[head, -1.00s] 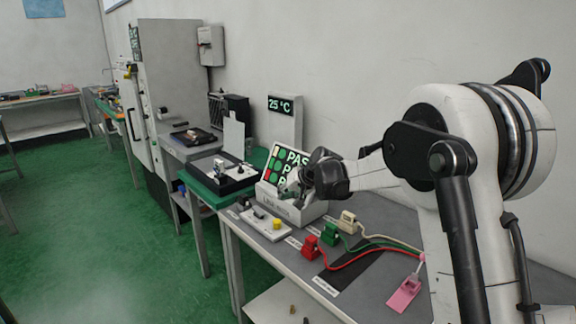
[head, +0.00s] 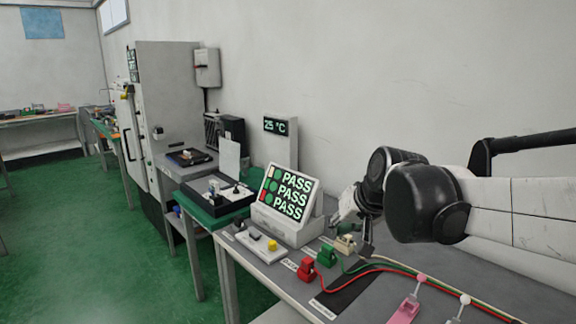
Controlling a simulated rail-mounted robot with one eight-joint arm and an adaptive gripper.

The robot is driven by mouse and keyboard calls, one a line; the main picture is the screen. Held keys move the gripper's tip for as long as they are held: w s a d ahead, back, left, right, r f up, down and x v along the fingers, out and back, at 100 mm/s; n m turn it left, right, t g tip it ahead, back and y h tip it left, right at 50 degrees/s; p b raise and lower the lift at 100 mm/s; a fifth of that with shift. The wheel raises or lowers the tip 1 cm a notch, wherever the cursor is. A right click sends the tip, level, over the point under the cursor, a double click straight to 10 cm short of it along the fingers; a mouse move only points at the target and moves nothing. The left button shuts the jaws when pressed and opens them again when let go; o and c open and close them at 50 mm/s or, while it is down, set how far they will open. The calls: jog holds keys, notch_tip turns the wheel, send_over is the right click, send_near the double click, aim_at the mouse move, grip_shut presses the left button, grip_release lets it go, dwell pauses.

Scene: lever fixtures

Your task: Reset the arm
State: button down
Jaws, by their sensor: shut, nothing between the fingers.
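My arm reaches in from the right edge in the head view. My gripper (head: 356,232) hangs over the grey bench (head: 262,284), just right of the tester. Its fingers are closed and hold nothing. The white tester (head: 284,226) carries a tilted screen (head: 288,190) that shows several indicator shapes and the word PASS in each row. A red clip block (head: 307,270), a green one (head: 327,255) and a cream one (head: 346,243) sit on the bench below the gripper, with wires running right. The gripper overlaps the cream block in the view; I cannot tell whether they touch.
A small box with a yellow button (head: 272,245) stands left of the clips. A pink tag (head: 405,309) lies at the front right. A black tray fixture (head: 219,197) sits on the green table to the left. A 25 °C display (head: 279,126) stands behind. The green floor is clear.

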jog(key=s+d+f+h, duration=0.1)
jog(key=s+d+f, duration=0.1)
jog(key=s, duration=0.5)
jog(key=s+d+f+h, duration=0.1)
jog(key=s+d+f, duration=0.1)
jog(key=s, duration=0.6)
jog(key=s+d+f, duration=0.2)
jog(key=s+d, duration=0.2)
jog(key=s, duration=0.3)
jog(key=shift+s+d+f+h, duration=0.2)
jog(key=shift+h, duration=0.2)
